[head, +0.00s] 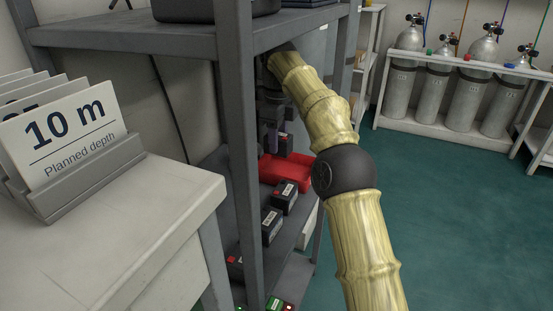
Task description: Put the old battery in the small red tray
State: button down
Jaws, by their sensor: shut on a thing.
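The small red tray (270,171) sits on a shelf of the grey rack, partly hidden by my arm. My gripper (274,138) points down just above the tray, partly behind the rack's post. It is shut on a dark battery with a white label (286,146). The battery hangs over the back part of the tray; I cannot tell whether it touches the tray.
Dark batteries (284,196) (271,226) stand on the same shelf in front of the tray. The rack's front post (241,150) and upper shelf (130,38) frame my arm. A pale table (120,235) with depth cards is at left. Floor at right is clear.

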jog(key=shift+f+b, duration=0.7)
jog(key=shift+f, duration=0.4)
notch_tip(320, 180, down, 4)
jog(key=b, duration=0.3)
jog(key=shift+r+b, duration=0.25)
jog(key=shift+b, duration=0.1)
jog(key=shift+a+f+b, duration=0.2)
jog(key=shift+f+b, duration=0.05)
jog(key=shift+b, duration=0.1)
jog(key=shift+f, duration=0.1)
jog(key=c, duration=0.8)
grip_release()
jog(key=shift+c, duration=0.2)
